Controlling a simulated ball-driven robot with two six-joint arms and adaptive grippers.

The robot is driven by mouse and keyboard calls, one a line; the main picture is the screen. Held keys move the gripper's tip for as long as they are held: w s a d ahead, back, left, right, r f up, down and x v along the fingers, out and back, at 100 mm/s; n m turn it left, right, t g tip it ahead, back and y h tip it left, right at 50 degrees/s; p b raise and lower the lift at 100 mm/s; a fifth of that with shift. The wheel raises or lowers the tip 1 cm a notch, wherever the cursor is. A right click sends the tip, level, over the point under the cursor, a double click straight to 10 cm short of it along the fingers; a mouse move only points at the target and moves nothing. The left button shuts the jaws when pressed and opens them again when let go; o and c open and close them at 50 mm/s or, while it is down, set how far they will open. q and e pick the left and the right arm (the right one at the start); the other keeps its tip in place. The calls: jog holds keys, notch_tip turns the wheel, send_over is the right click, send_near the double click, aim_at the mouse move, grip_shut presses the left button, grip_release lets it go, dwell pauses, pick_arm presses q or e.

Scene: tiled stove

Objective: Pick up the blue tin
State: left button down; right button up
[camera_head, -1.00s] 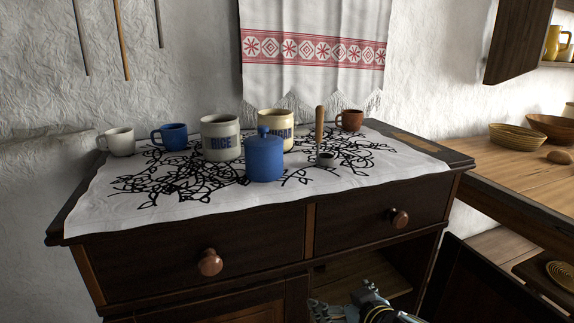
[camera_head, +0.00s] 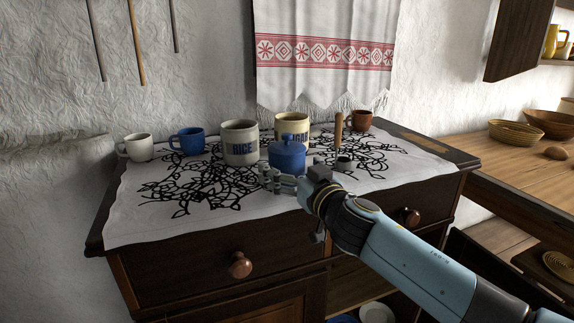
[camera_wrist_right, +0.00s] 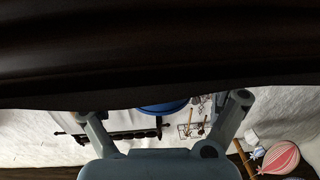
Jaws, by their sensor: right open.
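The blue tin (camera_head: 287,152) with its knobbed lid stands upright on the white cloth (camera_head: 130,220) of the dark dresser, in front of the sugar jar. My right gripper (camera_head: 272,180) is open and empty. In the head view it is in front of the tin and overlaps its lower part. I cannot tell whether it touches the tin. In the right wrist view the two fingers (camera_wrist_right: 160,118) are spread wide, with a blue rounded shape between them, partly cut off by a dark band. I cannot tell whether that shape is the tin. My left gripper is not in view.
The rice jar (camera_head: 240,142) is left of the tin, and the sugar jar (camera_head: 292,128) is close behind it. A wooden-handled tool (camera_head: 338,130) stands to its right. A blue mug (camera_head: 188,140), white mug (camera_head: 137,147) and brown mug (camera_head: 361,120) stand further out.

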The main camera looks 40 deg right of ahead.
jog(key=shift+w+d, duration=0.15)
jog(key=shift+w, duration=0.65)
jog(key=shift+w+d, duration=0.15)
jog(key=shift+w, duration=0.6)
jog(key=shift+r, duration=0.1)
jog(key=c, duration=1.4)
